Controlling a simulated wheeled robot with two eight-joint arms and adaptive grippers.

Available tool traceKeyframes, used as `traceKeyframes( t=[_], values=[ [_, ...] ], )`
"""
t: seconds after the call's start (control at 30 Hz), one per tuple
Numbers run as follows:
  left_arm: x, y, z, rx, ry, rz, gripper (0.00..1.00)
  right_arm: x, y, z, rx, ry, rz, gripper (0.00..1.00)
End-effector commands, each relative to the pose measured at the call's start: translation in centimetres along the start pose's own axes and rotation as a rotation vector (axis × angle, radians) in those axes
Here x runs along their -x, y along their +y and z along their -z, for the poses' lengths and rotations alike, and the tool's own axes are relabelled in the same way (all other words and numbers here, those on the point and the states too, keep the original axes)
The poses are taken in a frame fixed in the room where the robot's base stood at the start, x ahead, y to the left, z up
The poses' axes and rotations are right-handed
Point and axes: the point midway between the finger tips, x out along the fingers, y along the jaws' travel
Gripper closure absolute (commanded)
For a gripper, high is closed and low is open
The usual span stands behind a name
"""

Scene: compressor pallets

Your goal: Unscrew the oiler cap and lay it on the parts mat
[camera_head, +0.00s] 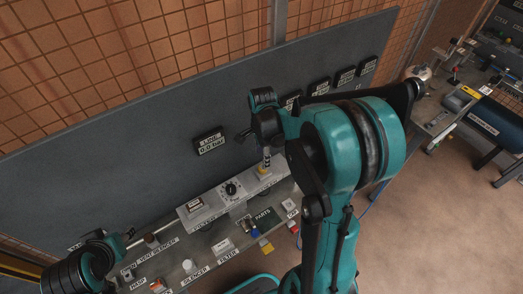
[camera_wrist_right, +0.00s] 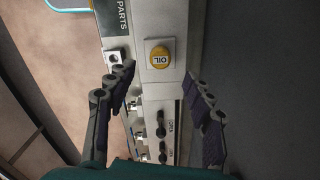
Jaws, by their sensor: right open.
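The oiler cap (camera_wrist_right: 159,56) is a round yellow cap marked OIL on a pale square plate, seen from above in the right wrist view. My right gripper (camera_wrist_right: 159,75) is open, with one dark finger on each side of the view, and the cap shows between and beyond the fingertips. Nothing is held between them. In the head view the right wrist hangs over the bench and a small yellow part (camera_head: 264,171) shows just below it. The dark green parts mat (camera_head: 265,216) lies on the bench nearby. My left arm is at the lower left; its fingers are not clear.
A grey panel (camera_head: 120,160) stands behind the bench, with a black LINE display (camera_head: 210,142) on it. Small parts and labels lie along the bench, including a filter (camera_head: 222,246). Switches and valves (camera_wrist_right: 160,130) sit near the cap. Open floor lies to the right.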

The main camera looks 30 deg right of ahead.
Motion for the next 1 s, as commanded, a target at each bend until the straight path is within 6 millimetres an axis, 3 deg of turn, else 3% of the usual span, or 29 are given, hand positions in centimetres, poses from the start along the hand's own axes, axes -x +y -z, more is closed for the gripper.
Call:
traceKeyframes(
  t=[0.2,0.4,0.77,0.8,1.0],
  values=[
    [-0.9,0.0,-0.6,0.000,0.000,0.000,0.60,-3.8,0.0,0.0,0.002,0.000,0.002,0.48],
    [-1.2,0.0,-0.9,0.000,0.000,0.000,0.60,-6.1,0.0,0.0,0.004,0.000,0.002,0.48],
    [-1.3,0.0,-0.9,0.000,0.000,0.000,0.60,-6.7,0.0,0.0,0.004,0.000,0.003,0.48],
    [-1.3,0.0,-0.9,0.000,0.000,0.000,0.60,-6.7,0.0,0.0,0.004,0.000,0.003,0.50],
    [-1.3,0.0,-0.9,0.000,0.000,0.000,0.60,-6.7,0.0,0.0,0.004,0.000,0.003,1.00]
  ],
)
